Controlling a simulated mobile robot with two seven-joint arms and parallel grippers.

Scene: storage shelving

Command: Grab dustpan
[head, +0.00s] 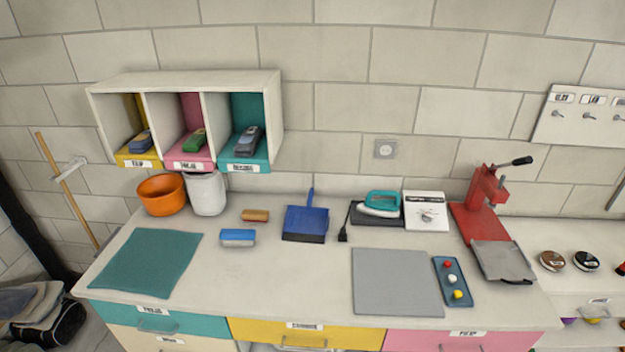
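A blue dustpan (306,222) lies on the white countertop near its middle, towards the back. Its handle (311,197) points away towards the wall, and its dark front edge faces me. Neither of my grippers shows in the head view, so I cannot see their state or position. Nothing covers the dustpan.
Left of the dustpan lie a blue brush or sponge (238,237) and a brown block (255,215). Right of it are a black plug (343,234) and a teal iron (381,203). A grey mat (396,282) lies front right. The counter (290,275) in front of the dustpan is clear.

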